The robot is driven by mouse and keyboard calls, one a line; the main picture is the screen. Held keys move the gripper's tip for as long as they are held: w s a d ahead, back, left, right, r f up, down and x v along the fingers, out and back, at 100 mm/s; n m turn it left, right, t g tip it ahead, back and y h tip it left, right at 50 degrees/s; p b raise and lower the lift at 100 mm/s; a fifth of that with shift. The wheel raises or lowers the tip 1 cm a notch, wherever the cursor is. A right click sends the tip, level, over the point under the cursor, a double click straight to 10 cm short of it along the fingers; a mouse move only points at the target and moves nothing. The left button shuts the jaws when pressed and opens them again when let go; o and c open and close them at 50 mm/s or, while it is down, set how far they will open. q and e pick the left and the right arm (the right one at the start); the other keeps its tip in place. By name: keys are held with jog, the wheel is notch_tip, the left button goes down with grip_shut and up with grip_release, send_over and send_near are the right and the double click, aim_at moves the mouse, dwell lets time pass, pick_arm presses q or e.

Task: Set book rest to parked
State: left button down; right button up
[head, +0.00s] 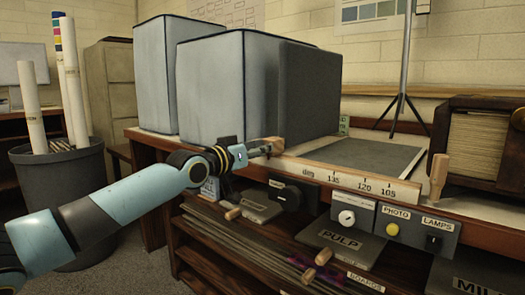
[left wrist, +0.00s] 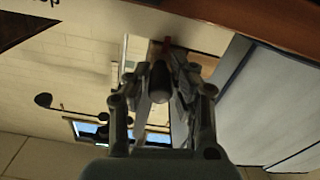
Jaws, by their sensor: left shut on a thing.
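A pale scale strip (head: 345,182) marked "deg", 135, 120 and 105 runs along the bench's front edge. A dark grey flat panel (head: 365,154) lies behind it; I cannot tell for sure that it is the book rest. My left gripper (head: 262,149) is at the strip's left end, shut on a small wooden handle (head: 274,144). The fingers hide part of the handle. My right gripper is not in view.
Large pale-blue covered blocks (head: 210,85) stand behind my left gripper. Another upright wooden handle (head: 438,173) is at the strip's right end. Below are a dial box (head: 347,219), a PHOTO/LAMPS switch panel (head: 408,230) and shelves. A bin of rolls (head: 62,185) stands left.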

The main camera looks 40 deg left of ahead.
pick_arm(q)
jog(key=shift+a, duration=0.15)
jog(key=c, duration=1.6)
grip_release()
jog(key=o, duration=0.4)
jog(key=shift+a, duration=0.25)
jog(key=shift+o, duration=0.2)
jog(key=shift+d, duration=0.1)
notch_tip(320, 180, up, 10)
